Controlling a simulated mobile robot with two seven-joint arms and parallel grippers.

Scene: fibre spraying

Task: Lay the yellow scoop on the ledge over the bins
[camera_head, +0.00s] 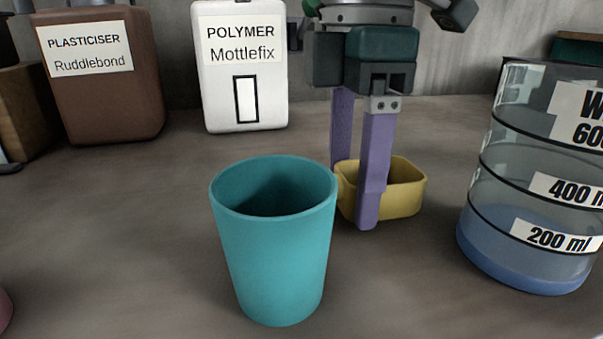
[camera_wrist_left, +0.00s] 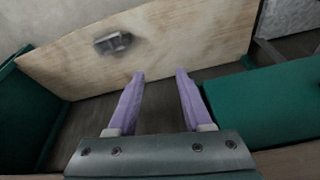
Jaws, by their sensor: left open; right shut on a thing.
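The yellow scoop (camera_head: 404,190) is in the head view, right of centre, just behind and right of the teal cup. My right gripper (camera_head: 352,190) comes down from above and is shut on the scoop at its left side. One purple finger passes in front of the scoop and hides part of it. Whether the scoop touches the table is hard to tell. My left gripper (camera_wrist_left: 160,80) is open and empty in the left wrist view, its purple fingers apart before a pale wooden panel. I cannot make out the ledge or the bins for certain.
A teal cup (camera_head: 274,240) stands in front, close left of the scoop. A clear measuring vessel (camera_head: 535,180) with blue liquid stands at right. A white polymer bottle (camera_head: 240,95) and brown plasticiser jug (camera_head: 105,95) stand behind. Green surfaces (camera_wrist_left: 270,108) flank the wooden panel (camera_wrist_left: 180,40).

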